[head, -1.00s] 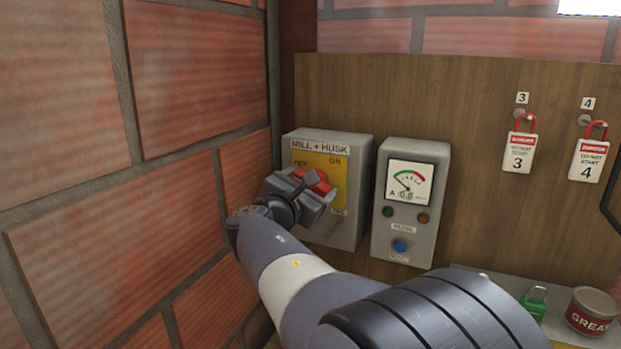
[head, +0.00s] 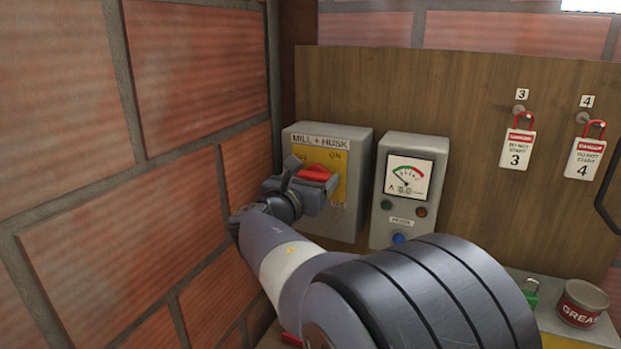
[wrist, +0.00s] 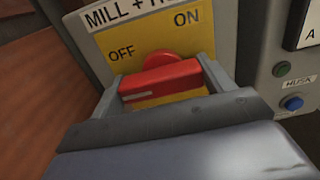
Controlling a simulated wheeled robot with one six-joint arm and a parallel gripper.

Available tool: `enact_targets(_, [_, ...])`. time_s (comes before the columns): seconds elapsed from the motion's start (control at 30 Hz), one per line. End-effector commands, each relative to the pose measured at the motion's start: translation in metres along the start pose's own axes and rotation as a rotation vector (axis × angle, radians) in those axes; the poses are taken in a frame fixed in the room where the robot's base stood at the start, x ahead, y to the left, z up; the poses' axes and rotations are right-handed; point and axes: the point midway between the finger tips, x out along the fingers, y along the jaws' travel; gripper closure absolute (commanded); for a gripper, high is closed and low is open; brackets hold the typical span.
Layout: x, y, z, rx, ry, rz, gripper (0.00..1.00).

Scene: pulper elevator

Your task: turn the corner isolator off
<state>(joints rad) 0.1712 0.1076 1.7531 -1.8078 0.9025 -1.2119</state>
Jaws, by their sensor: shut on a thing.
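The corner isolator is a grey box (head: 356,152) labelled MILL + HUSK, with a yellow plate, beside the brick corner in the head view. Its red handle (head: 317,173) is partly hidden by my gripper (head: 306,181). In the wrist view the red handle (wrist: 162,80) lies nearly level across the yellow plate (wrist: 120,42), below the OFF and ON words. A white stripe marks its left part. My gripper (wrist: 160,88) is shut on the handle, one finger at each end.
A grey meter box (head: 410,185) with a dial and buttons stands close to the right. Tags 3 (head: 517,148) and 4 (head: 585,157) hang on the wooden board. A green padlock (head: 530,291) and a grease tin (head: 582,303) sit lower right. A brick wall (head: 110,230) is close on the left.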

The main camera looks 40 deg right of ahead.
Motion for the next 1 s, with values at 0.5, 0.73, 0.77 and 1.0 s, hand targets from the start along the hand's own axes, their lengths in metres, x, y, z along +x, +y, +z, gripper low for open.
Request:
enact_targets(0.5, [0.000,0.000,-0.001,-0.003,0.000,0.000,0.02])
enact_targets(0.73, [-0.001,0.000,0.000,-0.002,0.000,0.000,0.02])
enact_targets(0.77, [-0.002,0.000,0.000,-0.002,-0.001,0.001,0.02])
enact_targets(1.0, [-0.031,0.001,-0.002,0.000,-0.002,0.005,0.02])
